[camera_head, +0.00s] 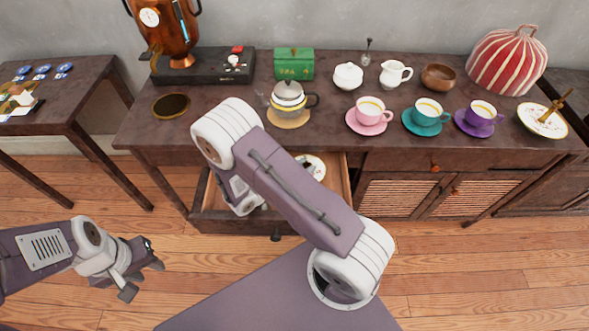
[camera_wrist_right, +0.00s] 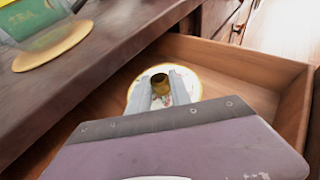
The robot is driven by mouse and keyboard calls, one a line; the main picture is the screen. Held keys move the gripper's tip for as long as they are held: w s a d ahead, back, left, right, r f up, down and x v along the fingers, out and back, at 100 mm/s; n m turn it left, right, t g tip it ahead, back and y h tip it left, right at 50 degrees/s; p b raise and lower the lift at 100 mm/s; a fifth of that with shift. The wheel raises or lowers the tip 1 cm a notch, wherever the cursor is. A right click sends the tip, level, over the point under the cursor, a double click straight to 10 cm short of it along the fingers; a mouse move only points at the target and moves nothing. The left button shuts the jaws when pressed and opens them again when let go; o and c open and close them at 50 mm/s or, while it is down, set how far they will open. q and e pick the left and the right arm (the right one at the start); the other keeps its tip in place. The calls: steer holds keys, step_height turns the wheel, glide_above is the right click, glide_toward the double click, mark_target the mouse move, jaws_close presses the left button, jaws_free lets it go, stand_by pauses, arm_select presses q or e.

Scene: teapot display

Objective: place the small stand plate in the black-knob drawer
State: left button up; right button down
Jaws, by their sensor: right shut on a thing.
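The small stand plate, a white patterned plate with a gold rim and a short brass post, is inside the open drawer (camera_wrist_right: 288,112). It shows in the right wrist view (camera_wrist_right: 193,84) and partly in the head view (camera_head: 315,167). My right gripper (camera_wrist_right: 163,90) is shut on its post. I cannot tell whether the plate touches the drawer floor. In the head view my right arm hides the gripper and part of the drawer. The drawer's black knob (camera_head: 276,237) is on its front. My left gripper (camera_head: 140,277) is empty and looks open, low at the left.
On the table above the drawer stand a teapot (camera_head: 288,94), a green tea box (camera_head: 294,64), several cups, a copper urn (camera_head: 172,32) and a larger stand plate (camera_head: 535,124). A closed drawer with an orange knob (camera_head: 436,167) is at right. Floor is free at left.

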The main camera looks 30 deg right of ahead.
steer(key=w+f, duration=0.1)
steer(key=w+a, duration=0.1)
steer(key=w+f+b, duration=0.1)
steer(key=shift+a+f, duration=0.25)
steer(key=shift+f, duration=0.05)
steer(key=c, duration=1.6)
jaws_free()
steer(key=shift+f, duration=0.15)
steer(key=o, duration=0.4)
steer(key=shift+o, duration=0.2)
